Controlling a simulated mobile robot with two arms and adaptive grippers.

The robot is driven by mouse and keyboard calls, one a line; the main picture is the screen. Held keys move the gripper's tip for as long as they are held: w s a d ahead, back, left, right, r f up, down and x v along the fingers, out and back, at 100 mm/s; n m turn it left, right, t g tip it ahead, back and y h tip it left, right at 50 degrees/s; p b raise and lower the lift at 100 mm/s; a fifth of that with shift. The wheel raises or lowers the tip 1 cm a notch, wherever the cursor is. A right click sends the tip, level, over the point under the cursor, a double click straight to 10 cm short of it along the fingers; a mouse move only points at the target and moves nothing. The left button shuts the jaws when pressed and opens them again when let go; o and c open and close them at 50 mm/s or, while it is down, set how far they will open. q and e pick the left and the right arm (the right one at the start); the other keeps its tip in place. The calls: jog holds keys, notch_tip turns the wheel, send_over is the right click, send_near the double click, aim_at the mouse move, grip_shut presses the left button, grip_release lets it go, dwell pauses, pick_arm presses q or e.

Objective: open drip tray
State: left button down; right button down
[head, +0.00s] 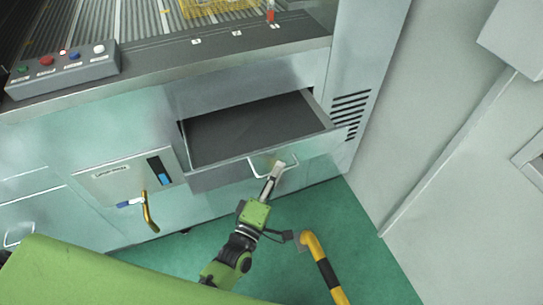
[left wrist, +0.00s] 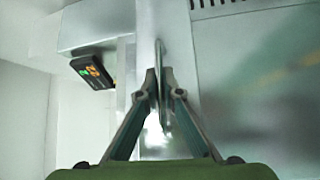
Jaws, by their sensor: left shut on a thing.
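The drip tray (head: 255,130) is a grey metal drawer in the front of the machine. It is pulled out, and its dark, empty inside shows in the head view. Its front panel carries a bar handle (head: 291,165). My left gripper (head: 277,171) is shut on this handle. In the left wrist view the fingers of my left gripper (left wrist: 160,82) close on the handle bar (left wrist: 161,60), which runs upright in the picture. My right gripper is not in view.
A control box with coloured buttons (head: 62,65) sits on the machine's top edge. A yellow-handled valve (head: 149,212) is left of the tray. A yellow and black rail (head: 322,265) stands on the green floor. A grey cabinet (head: 470,140) is at the right.

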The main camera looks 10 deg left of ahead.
pick_arm(q)
jog(key=shift+s+d, duration=0.15)
jog(key=shift+s, duration=0.1)
jog(key=c, duration=2.2)
grip_release()
jog(key=v, duration=1.2)
jog(key=shift+f, duration=0.1)
